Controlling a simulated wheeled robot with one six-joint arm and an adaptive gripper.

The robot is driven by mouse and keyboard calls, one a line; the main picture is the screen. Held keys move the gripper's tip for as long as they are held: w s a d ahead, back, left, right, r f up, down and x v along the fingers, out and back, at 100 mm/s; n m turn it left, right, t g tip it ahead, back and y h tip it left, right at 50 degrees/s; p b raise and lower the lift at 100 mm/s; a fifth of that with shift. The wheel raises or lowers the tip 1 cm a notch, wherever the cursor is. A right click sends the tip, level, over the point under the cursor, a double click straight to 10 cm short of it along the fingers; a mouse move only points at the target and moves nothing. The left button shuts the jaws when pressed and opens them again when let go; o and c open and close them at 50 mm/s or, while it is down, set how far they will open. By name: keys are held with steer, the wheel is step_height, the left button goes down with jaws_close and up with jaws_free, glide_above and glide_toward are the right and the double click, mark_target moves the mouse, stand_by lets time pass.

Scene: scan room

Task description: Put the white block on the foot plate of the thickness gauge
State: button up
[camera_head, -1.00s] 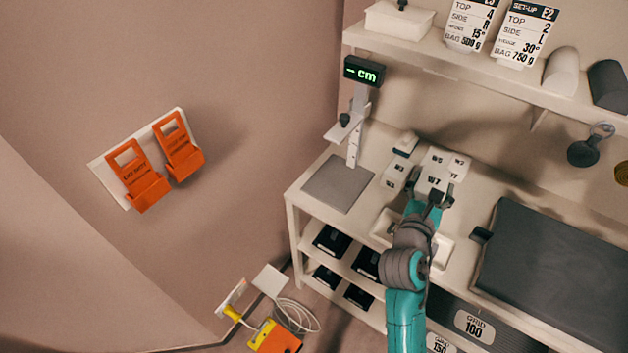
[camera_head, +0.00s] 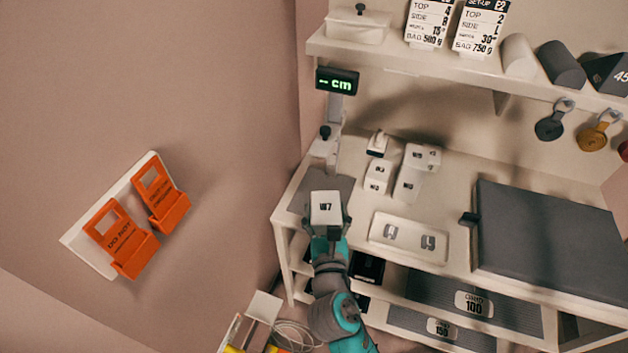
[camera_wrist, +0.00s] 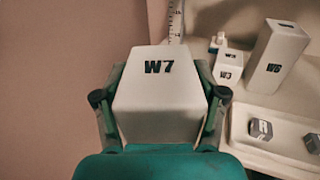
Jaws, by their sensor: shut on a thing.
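The white block marked W7 (camera_head: 325,206) is held in my gripper (camera_head: 327,228), whose fingers close on both its sides. In the head view it appears over or in front of the grey foot plate (camera_head: 333,183) of the thickness gauge; whether it touches the plate cannot be told. The gauge has an upright post and a display (camera_head: 337,81) reading "-- cm". In the wrist view the block (camera_wrist: 160,95) fills the middle between the two fingers (camera_wrist: 160,105), with the gauge's ruled post (camera_wrist: 175,20) behind it. The block hides part of the plate.
Other white blocks (camera_head: 377,174) stand right of the plate, with a tall one (camera_head: 411,175) beside them. A white tray (camera_head: 408,252) with two labelled pieces lies in front of them. A dark mat (camera_head: 545,240) covers the right of the bench. A shelf (camera_head: 440,65) runs above.

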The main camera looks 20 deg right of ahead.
steer(key=x, duration=1.5)
steer(key=shift+r, duration=0.15)
jaws_close()
steer(key=shift+w+f, duration=0.15)
steer(key=shift+f, duration=1.6)
steer(key=o, duration=1.9)
jaws_free()
steer(key=shift+f, duration=0.2)
steer(key=shift+c, duration=0.2)
steer(key=shift+r, duration=0.1)
steer(key=v, duration=1.2)
steer(key=shift+d, duration=0.1)
